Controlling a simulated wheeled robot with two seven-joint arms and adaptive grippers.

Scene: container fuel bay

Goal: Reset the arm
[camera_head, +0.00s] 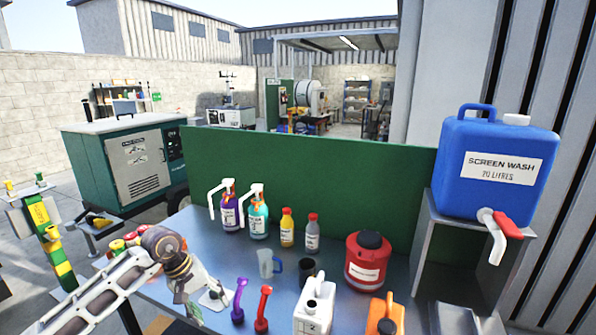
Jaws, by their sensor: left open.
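My left arm (105,288) comes in from the lower left in the head view. Its dark wrist joint is above the left part of the grey workbench (335,262). My left gripper (206,302) points down toward the near left part of the bench, is open, and shows nothing between its fingers. It is left of a purple funnel (239,300) and a red funnel (263,310), apart from them as far as I can tell. My right arm and gripper are not in view.
Pump bottles (229,208), small bottles (287,228), a clear jug (268,263), a red can (367,262), a white jerrycan (315,305) and an orange can (385,316) stand on the bench. A green panel (320,175) backs it. A blue screen wash container (495,165) sits on a stand.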

